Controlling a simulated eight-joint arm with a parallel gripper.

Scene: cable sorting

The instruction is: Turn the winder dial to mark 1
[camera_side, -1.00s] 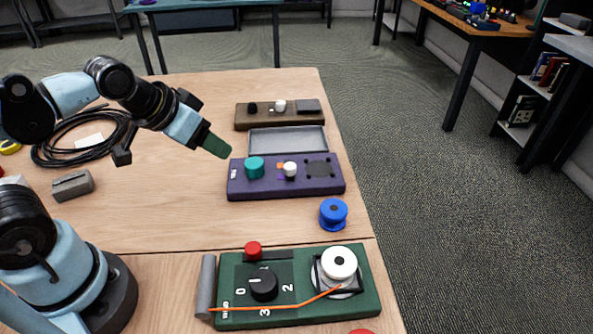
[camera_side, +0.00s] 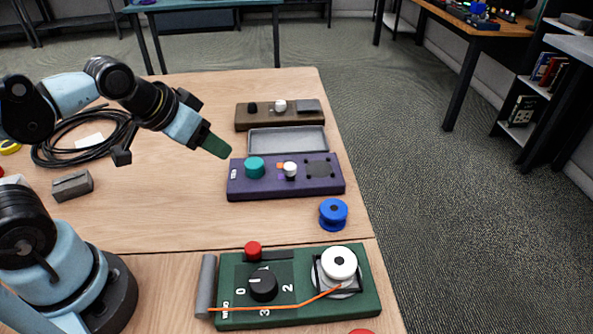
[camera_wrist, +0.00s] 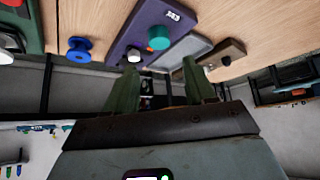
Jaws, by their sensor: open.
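The winder is a green panel (camera_side: 228,318) at the front of the table in the side view. Its black dial (camera_side: 263,285) sits among white marks 0, 2 and 3; mark 1 and the pointer's exact direction are too small to tell. My gripper (camera_side: 216,147) is well behind and above the winder, over the purple panel's left end, touching nothing. In the wrist view my gripper (camera_wrist: 161,85) shows two green fingers apart with nothing held. A corner of the green panel (camera_wrist: 31,32) shows there at top left; the dial is not clearly seen.
The winder carries a red button (camera_side: 253,248), a white spool (camera_side: 340,263) and an orange cable (camera_side: 275,307). Behind it stand a blue spool (camera_side: 333,213), a purple panel (camera_side: 270,186) and a brown panel (camera_side: 262,119). A black cable coil (camera_side: 62,152) lies left. Bare table lies between.

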